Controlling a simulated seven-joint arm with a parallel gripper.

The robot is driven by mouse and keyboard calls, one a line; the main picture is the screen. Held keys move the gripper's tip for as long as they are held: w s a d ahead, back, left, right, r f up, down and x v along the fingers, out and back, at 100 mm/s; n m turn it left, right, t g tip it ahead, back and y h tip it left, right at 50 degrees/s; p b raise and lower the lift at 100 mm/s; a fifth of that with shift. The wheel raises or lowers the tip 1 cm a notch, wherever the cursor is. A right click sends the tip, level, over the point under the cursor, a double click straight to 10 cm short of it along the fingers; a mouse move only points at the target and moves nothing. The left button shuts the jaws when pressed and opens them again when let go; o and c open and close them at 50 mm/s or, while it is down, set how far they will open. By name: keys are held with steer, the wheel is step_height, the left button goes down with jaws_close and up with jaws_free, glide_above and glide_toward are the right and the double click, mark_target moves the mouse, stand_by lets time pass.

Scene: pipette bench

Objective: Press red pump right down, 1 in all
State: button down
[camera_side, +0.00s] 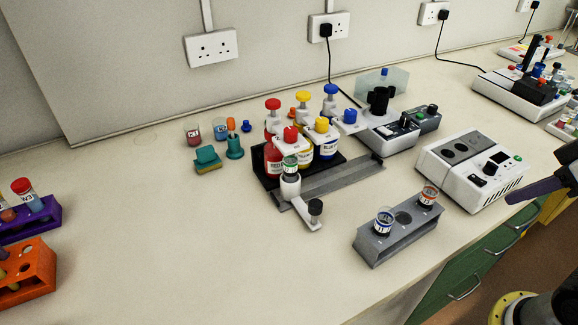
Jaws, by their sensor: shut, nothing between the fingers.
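The red pump (273,104) has a round red head on a white neck. It tops the red bottle (272,160), leftmost of three pump bottles in a black rack, and its head stands raised. Its white spout with a red cap (291,133) reaches forward over a small vial with a green label (290,166). The vial stands in a white carriage (308,212) with a black knob, on a grey rail. My gripper (512,198) is a dark purple tapered shape at the right edge, shut and empty, far from the red pump.
Yellow (303,97) and blue pumps (330,89) stand right of the red one. A grey rack (385,250) with two vials and a white machine (470,165) lie between the pumps and my gripper.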

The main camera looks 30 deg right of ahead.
steer(key=w+a+r+n+t, duration=0.2)
steer(key=w+r+n, duration=0.1)
steer(key=w+r, duration=0.75)
steer(key=w+a+r+n+t, duration=0.2)
steer(key=w+r+n, duration=0.2)
steer(key=w+r, duration=0.7)
steer(key=n+y, duration=0.2)
steer(key=n, duration=0.2)
glide_above(278, 104)
step_height(278, 104, down, 7)
steer(key=shift+w+f+g, duration=0.1)
steer(key=shift+f+g, duration=0.05)
steer(key=shift+g, duration=0.15)
steer(key=shift+f, duration=4.4)
